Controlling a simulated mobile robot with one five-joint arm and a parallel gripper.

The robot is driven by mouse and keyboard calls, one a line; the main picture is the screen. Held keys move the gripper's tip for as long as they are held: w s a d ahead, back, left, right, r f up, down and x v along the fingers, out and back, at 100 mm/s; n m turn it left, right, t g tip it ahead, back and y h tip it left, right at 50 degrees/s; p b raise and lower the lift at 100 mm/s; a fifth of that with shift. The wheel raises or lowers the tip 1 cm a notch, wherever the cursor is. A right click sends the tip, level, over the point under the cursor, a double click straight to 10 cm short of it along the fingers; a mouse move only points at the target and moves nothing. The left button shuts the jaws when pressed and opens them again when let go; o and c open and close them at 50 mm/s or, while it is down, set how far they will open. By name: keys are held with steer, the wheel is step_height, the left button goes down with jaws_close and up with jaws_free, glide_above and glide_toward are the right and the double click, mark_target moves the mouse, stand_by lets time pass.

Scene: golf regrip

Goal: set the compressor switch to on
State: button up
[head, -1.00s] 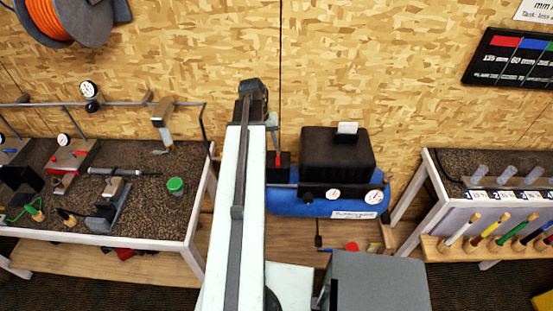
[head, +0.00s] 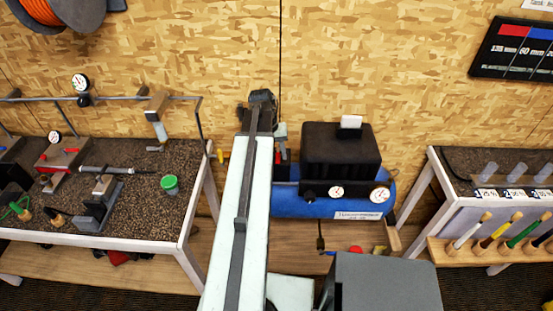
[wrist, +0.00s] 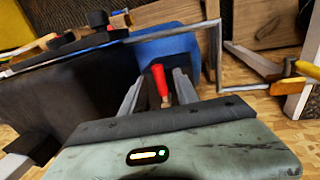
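The compressor is a blue tank (head: 325,206) with a black housing (head: 340,152) on it, against the wall in the head view. A red lever, seemingly the switch, shows in the wrist view (wrist: 160,82), standing up between my two gripper fingers. In the head view the red lever (head: 283,156) is just right of my arm and partly hidden. My gripper (wrist: 158,92) is open, with gaps visible on both sides of the lever; I cannot tell how deep the lever sits between the fingers. In the head view my gripper is mostly hidden by my arm.
A workbench with tools, its white frame (head: 120,243) nearest, stands left. A bench with a rack of brushes (head: 490,246) stands right. Two gauges (head: 336,192) are on the compressor front. In the wrist view, a yellow-handled tool (wrist: 305,69) lies right of my gripper.

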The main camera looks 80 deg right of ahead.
steer(key=shift+r, duration=0.1)
steer(key=shift+c, duration=0.4)
jaws_close()
stand_by(0.8)
